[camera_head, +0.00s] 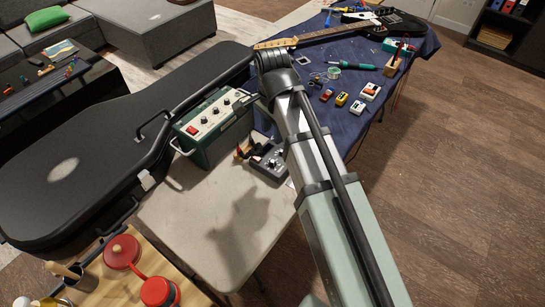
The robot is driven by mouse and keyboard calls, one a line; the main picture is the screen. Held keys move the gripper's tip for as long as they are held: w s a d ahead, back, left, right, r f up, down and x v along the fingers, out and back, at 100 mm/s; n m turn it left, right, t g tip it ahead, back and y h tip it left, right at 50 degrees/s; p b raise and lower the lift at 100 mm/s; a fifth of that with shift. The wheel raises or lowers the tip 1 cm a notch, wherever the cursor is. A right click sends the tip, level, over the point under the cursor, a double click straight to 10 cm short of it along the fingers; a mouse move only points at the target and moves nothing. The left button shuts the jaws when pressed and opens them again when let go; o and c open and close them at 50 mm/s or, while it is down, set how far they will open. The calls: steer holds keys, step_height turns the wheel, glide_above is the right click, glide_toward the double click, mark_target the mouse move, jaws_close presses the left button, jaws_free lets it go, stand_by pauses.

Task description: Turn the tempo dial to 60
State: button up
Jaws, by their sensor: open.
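A small dark grey device (268,161) with light knobs on its top sits on the pale table, just left of my arm. Its right side lies close to the arm's outline. A green box (211,124) with a pale top panel, several dark knobs and a red switch stands behind it to the left. No number or dial mark is readable on either one, and I cannot tell which knob is the tempo dial. My arm rises from the bottom right to a dark joint near the top middle.
A black guitar case (62,167) lies along the left. A blue cloth (345,122) at right holds a guitar (330,32), small pedals (341,99) and tools. Red-lidded pots (122,251) stand at front left. The pale table (215,232) is clear in front of the device.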

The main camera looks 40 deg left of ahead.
mark_target(273, 161)
step_height(273, 161, down, 13)
steer(key=shift+r, duration=0.1)
stand_by(0.6)
jaws_close()
stand_by(0.4)
